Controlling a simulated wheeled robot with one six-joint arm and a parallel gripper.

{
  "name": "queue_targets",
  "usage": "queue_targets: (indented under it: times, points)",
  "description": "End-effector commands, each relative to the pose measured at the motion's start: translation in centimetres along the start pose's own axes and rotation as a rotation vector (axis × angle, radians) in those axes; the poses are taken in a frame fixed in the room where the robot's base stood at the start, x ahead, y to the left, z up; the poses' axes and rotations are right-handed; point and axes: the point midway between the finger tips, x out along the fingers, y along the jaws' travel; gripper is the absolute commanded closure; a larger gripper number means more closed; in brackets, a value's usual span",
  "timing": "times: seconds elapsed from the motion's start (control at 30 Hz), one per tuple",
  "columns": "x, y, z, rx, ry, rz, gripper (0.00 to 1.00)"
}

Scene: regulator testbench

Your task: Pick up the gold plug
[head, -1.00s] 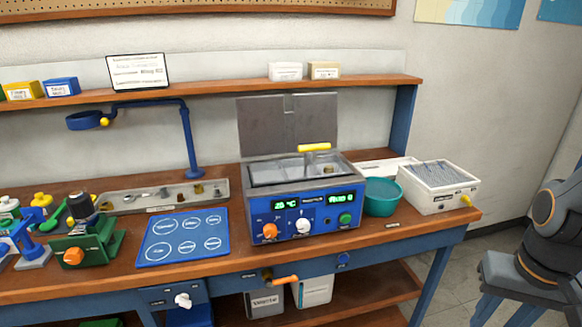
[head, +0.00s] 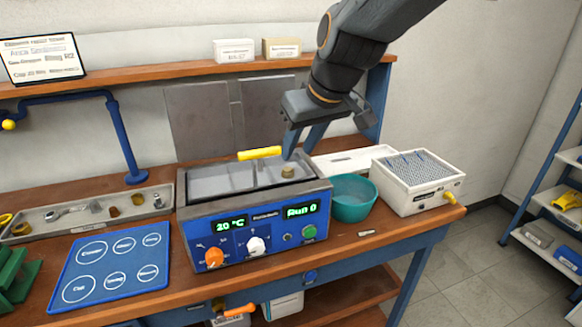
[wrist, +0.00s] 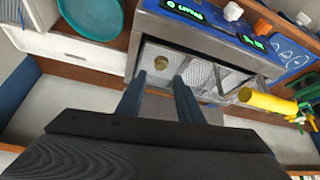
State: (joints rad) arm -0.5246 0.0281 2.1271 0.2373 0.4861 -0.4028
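A small gold plug (head: 288,171) sits in the right part of the open metal bath (head: 325,185), on its perforated floor in the wrist view. It also shows in the wrist view (wrist: 161,63), just beyond and between my two fingertips. My gripper (head: 298,154) points down over the right rear part of the bath. Its blue fingers are apart with nothing between them, so it is open, as in the wrist view (wrist: 159,78). The plug is not held. I cannot tell the exact height of the fingertips above it.
A yellow handle (head: 259,153) stands just left of my fingers, with the raised lid (head: 200,120) behind. A teal bowl (head: 353,198) and a white rack box (head: 420,182) are to the right. A metal tray (head: 88,212) with small parts lies left. The shelf (head: 150,78) runs behind.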

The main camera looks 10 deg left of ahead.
Motion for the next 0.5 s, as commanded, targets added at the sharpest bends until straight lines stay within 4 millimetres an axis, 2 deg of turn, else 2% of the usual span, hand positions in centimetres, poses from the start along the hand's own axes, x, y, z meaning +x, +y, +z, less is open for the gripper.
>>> queue_targets:
  times: [0.5]
  points:
    - [5.5,-0.2,0.4,-0.004,-0.005,-0.002,0.66]
